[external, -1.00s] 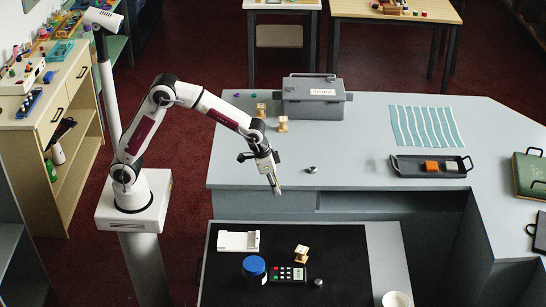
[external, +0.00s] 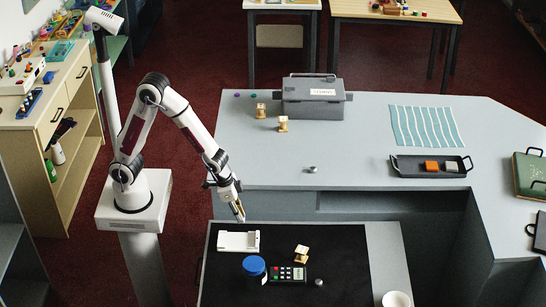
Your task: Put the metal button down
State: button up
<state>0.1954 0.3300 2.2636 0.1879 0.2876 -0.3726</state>
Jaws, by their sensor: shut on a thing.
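My gripper (external: 239,213) points down just above the back left part of the black mat (external: 345,245), behind the white tray-like block (external: 238,241). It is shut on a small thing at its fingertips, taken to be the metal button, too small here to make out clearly. One small silvery round piece (external: 312,169) sits on the grey counter, and another (external: 318,282) sits on the black mat.
On the mat are a blue-lidded jar (external: 254,266), a dark keypad device (external: 291,274) and a wooden piece (external: 301,252). The counter (external: 345,138) holds a grey toolbox (external: 313,100) and a black tray (external: 405,170). The mat's right side is clear.

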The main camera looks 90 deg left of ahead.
jog(key=shift+s+a+f, duration=0.1)
jog(key=shift+s+f, duration=0.15)
jog(key=shift+s, duration=0.4)
jog(key=shift+r, duration=0.1)
jog(key=w+a+r+m, duration=0.1)
jog(key=a+r, duration=0.3)
jog(key=w+a+r+m, duration=0.1)
jog(key=a+r, duration=0.3)
jog(key=w+a+r, duration=0.1)
jog(key=a+r, duration=0.3)
jog(key=a, duration=0.1)
jog(key=shift+w+r+m+h, duration=0.1)
jog(key=shift+w+m+h, duration=0.25)
jog(key=shift+m+h, duration=0.05)
jog(key=s+a+r+n+y, duration=0.1)
jog(key=a+r+n, duration=0.2)
jog(key=a, duration=0.5)
jog(key=s+a+r+n+y, duration=0.1)
jog(key=a+r+n, duration=0.3)
jog(key=a, duration=0.5)
jog(key=shift+s+a+r, duration=0.15)
jog(key=shift+s+r, duration=0.05)
jog(key=shift+s, duration=0.3)
